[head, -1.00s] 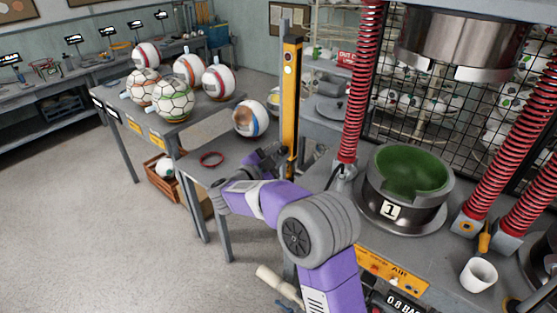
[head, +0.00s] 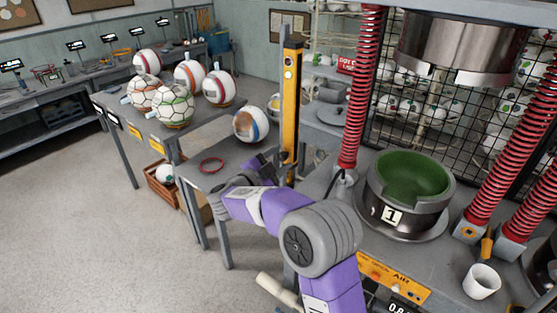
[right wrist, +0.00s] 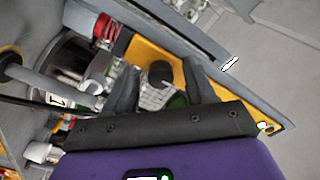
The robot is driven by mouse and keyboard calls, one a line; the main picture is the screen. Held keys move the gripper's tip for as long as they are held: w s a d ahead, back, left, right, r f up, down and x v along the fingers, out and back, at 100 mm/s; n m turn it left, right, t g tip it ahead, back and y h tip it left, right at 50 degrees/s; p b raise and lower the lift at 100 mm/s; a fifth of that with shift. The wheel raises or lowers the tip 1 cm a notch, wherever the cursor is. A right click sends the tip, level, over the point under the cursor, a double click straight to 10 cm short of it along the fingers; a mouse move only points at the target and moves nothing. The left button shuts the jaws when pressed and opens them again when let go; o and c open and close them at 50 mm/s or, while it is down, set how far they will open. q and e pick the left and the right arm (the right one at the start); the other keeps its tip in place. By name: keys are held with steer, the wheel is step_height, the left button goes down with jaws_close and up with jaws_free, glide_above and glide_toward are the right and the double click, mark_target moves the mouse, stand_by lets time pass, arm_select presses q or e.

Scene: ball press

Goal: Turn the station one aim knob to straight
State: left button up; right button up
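The station one press has a dark round base (head: 405,212) labelled 1, with a green cup (head: 412,178) in it. A yellow upright panel (head: 291,90) stands to its left. In the right wrist view, a dark round knob (right wrist: 160,73) sticks out from the yellow panel (right wrist: 150,52). My right gripper (right wrist: 162,84) is open, with one finger on each side of the knob and visible gaps between. Which way the knob points cannot be told. In the head view, the right gripper (head: 268,163) is close to the panel's lower part, and the knob is hidden. My left gripper is not in view.
Red coil springs (head: 360,90) flank the press. A white cup (head: 481,281) stands at the front right. A side table (head: 222,178) holds a ball (head: 251,122) and a red ring (head: 211,165). A beige handle (head: 277,289) sticks out low in front. The floor at left is clear.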

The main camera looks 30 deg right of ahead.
steer(key=v, duration=0.7)
steer(key=shift+a, duration=0.3)
steer(key=shift+s, duration=0.1)
